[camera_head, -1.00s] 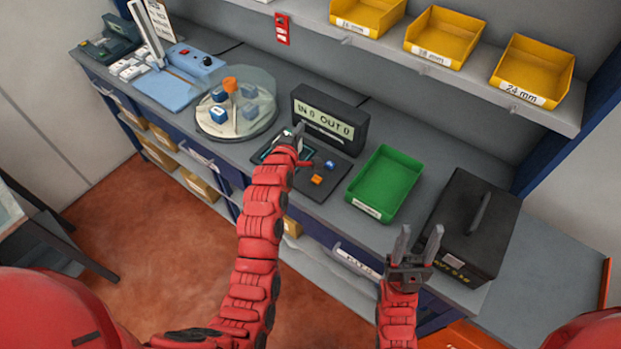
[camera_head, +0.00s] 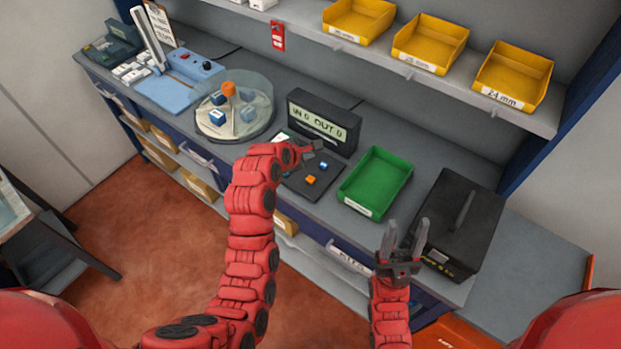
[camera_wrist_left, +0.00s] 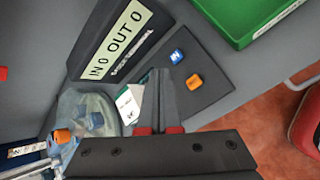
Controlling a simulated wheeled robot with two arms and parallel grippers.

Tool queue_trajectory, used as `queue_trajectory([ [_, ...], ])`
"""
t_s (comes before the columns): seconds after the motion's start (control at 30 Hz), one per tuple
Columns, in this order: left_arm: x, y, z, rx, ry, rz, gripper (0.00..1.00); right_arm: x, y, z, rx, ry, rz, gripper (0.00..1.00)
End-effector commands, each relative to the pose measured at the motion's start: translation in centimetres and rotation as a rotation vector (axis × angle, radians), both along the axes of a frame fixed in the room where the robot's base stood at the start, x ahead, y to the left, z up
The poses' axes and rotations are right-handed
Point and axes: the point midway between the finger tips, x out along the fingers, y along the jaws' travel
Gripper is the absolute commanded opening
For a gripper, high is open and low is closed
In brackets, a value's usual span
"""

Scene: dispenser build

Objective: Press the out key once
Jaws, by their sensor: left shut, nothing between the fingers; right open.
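The black counter display (camera_head: 324,122) reads IN 0 OUT 0; it also shows in the left wrist view (camera_wrist_left: 122,38). On the dark pad in front of it sit a blue key (camera_head: 323,166) and an orange key (camera_head: 310,180). In the left wrist view the blue key (camera_wrist_left: 177,56) seems marked IN, and the orange key (camera_wrist_left: 194,82) has lettering too small to read surely. My left gripper (camera_head: 313,147) is shut and empty above the pad, left of both keys in its wrist view and apart from them. My right gripper (camera_head: 406,222) is open and empty in front of the black box.
A green tray (camera_head: 350,203) stands right of the pad, and a black box (camera_head: 480,225) further right. A round clear-covered turntable (camera_head: 262,128) with blue blocks stands left. Yellow bins (camera_head: 430,40) line the shelf above. A white card (camera_wrist_left: 128,105) lies by the display.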

Motion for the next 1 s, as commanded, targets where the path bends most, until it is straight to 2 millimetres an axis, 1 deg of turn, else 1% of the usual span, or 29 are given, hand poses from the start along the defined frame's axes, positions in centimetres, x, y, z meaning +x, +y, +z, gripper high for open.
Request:
queue_trajectory([
  [0.17, 0.0, 0.0, -1.2, 0.001, 0.000, 0.000, 0.00, 0.0, 0.0, -0.6, 0.000, 0.000, 0.000, 0.50],
  [0.27, 0.0, 0.0, -2.2, 0.001, 0.000, -0.001, 0.00, 0.0, 0.0, -1.2, 0.000, 0.000, 0.000, 0.50],
  [0.57, -0.1, 0.0, -6.6, 0.001, 0.000, -0.001, 0.00, 0.0, 0.0, -3.6, 0.000, 0.000, 0.000, 0.50],
  [0.7, 0.0, 0.0, -8.0, -0.001, 0.000, 0.000, 0.00, 0.0, 0.0, -3.9, 0.000, 0.000, 0.000, 0.50],
  [0.83, 0.0, 0.0, -8.7, 0.000, -0.001, 0.001, 0.00, 0.0, 0.0, -4.0, 0.000, 0.000, 0.000, 0.50],
  [1.0, 0.0, 0.0, -8.7, 0.001, -0.001, 0.000, 0.00, 0.0, 0.0, -4.0, 0.000, 0.000, 0.000, 0.50],
])
